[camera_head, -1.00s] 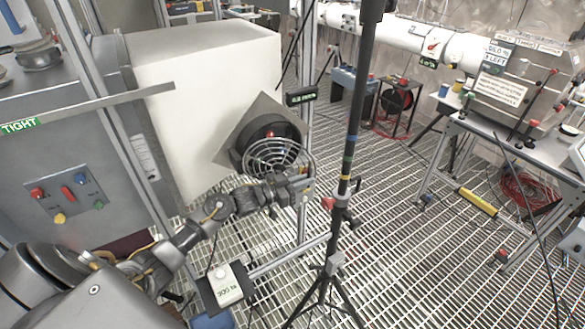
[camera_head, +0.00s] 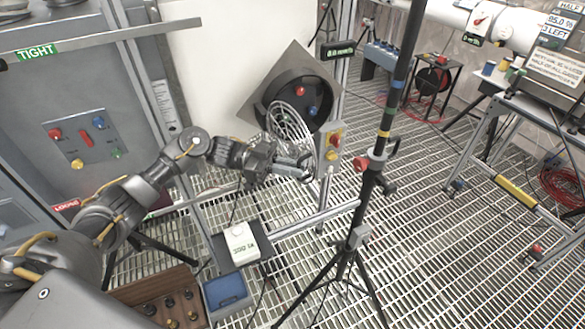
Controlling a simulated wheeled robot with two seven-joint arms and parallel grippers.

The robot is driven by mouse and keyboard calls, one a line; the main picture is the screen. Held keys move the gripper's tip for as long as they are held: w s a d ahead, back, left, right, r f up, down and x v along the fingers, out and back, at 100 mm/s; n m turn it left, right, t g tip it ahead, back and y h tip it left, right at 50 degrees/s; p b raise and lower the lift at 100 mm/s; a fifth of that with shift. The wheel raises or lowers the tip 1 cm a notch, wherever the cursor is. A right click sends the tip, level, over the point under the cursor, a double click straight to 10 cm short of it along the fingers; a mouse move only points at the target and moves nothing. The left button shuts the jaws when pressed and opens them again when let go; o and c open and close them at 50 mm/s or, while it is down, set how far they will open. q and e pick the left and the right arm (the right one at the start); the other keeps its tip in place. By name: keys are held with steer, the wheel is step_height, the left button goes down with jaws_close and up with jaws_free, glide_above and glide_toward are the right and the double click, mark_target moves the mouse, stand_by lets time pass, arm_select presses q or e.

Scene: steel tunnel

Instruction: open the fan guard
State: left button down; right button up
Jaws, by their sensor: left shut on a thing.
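The fan guard (camera_head: 289,124) is a round wire grille, swung out at an angle from the dark round fan housing (camera_head: 262,84). The housing sits on a grey diamond-shaped plate, and a red knob (camera_head: 299,91) and a blue knob (camera_head: 312,111) show inside it. My left gripper (camera_head: 301,172) is at the lower edge of the guard, shut on the guard's rim or handle; the exact contact is hard to see. My right gripper is out of view.
A black tripod stand (camera_head: 377,150) rises just right of the guard. A post with a button box (camera_head: 333,142) stands close behind. A white box (camera_head: 241,243) sits on a low stand below my left arm. A control panel (camera_head: 83,137) is at left.

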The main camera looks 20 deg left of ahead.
arm_select(q)
steer(key=shift+s+a+r, duration=0.1)
steer(key=shift+s+a, duration=0.15)
steer(key=shift+a, duration=0.1)
steer(key=c, duration=1.5)
jaws_free()
steer(key=shift+a, duration=0.1)
steer(key=a+b, duration=0.4)
steer(key=a, duration=0.6)
steer(key=shift+s+a+b, duration=0.35)
